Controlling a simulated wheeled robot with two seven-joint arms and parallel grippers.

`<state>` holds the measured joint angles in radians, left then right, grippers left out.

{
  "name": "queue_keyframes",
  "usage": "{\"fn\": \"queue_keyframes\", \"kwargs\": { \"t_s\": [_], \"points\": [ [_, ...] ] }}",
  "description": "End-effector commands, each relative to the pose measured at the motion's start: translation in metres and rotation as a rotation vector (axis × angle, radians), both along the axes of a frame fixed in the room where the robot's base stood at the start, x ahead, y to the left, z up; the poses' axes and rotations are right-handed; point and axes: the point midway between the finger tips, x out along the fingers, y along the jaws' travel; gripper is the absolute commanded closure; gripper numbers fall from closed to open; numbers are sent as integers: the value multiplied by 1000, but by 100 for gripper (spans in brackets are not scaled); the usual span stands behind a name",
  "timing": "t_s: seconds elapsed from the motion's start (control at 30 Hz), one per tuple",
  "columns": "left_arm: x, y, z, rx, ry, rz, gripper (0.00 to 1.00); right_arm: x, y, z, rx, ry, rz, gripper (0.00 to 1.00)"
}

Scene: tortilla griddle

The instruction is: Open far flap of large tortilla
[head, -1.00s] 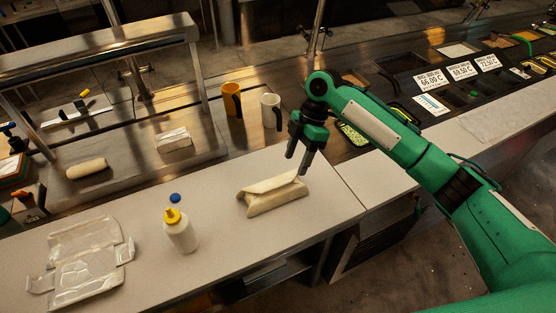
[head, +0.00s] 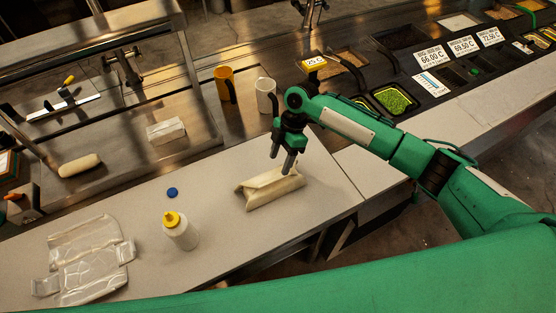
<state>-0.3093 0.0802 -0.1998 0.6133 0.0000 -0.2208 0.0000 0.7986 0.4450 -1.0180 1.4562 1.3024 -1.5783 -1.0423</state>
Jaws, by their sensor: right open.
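The large tortilla (head: 273,192) lies folded into a long packet on the light counter, with a raised fold along its far side. My right gripper (head: 280,164) is open and empty, with its fingers pointing down at the far edge of the tortilla. The fingertips overlap that far fold in the picture; I cannot tell whether they touch it. My left gripper is not in view.
A white bottle with a yellow cap (head: 180,231) and a blue cap (head: 172,192) stand left of the tortilla. The counter between bottle and tortilla is clear.

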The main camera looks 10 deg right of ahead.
Motion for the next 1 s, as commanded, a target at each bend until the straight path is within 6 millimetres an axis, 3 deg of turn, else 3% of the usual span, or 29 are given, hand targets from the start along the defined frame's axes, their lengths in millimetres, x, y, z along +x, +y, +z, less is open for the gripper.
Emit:
{"fn": "queue_keyframes", "kwargs": {
  "t_s": [0.2, 0.57, 0.87, 1.0],
  "points": [
    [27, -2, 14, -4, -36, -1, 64, -7, 8, -22, 0, 1, -1, 42],
    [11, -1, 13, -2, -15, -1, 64, -8, 9, -28, -1, 0, 0, 42],
    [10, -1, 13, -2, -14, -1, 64, -9, 9, -28, -1, 1, 1, 99],
    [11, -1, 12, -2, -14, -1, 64, -9, 9, -29, -2, 3, 0, 100]
  ]
}}
